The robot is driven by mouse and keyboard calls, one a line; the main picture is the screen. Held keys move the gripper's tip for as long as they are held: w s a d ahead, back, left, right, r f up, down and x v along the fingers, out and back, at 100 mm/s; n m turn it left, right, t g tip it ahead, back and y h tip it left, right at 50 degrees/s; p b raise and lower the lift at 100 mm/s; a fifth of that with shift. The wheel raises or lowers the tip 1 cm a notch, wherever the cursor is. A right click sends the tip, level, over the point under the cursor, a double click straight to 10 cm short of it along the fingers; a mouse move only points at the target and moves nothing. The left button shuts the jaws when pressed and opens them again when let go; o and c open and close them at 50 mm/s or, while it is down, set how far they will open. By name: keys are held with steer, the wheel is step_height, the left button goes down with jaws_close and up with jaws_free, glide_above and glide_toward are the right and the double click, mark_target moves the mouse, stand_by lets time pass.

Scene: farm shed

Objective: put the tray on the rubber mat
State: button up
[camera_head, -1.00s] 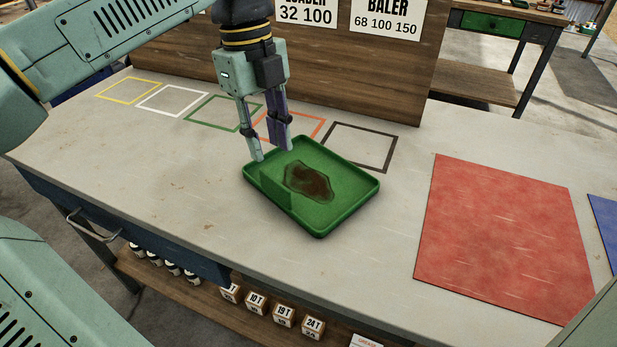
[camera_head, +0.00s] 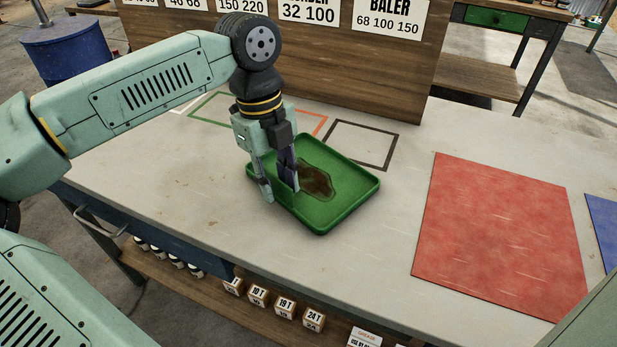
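A green tray (camera_head: 345,212) with a low rim and a brown stain inside lies flat on the grey workbench. My gripper (camera_head: 280,190) points down at the tray's left part, its two fingers apart, with the tips low at the tray. The fingers largely hide the short upright wall there, and I cannot tell if they touch it. A flat red sheet (camera_head: 497,235) lies on the bench to the right of the tray. A blue sheet (camera_head: 605,225) shows at the right edge. I cannot tell which sheet is rubber.
Coloured square outlines, including a black one (camera_head: 361,145), mark the bench behind the tray. A wooden board (camera_head: 340,75) with number signs stands at the back. Bare bench lies between tray and red sheet. Several small labelled blocks (camera_head: 286,307) sit on a shelf below.

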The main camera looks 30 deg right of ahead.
jaws_close()
stand_by(0.6)
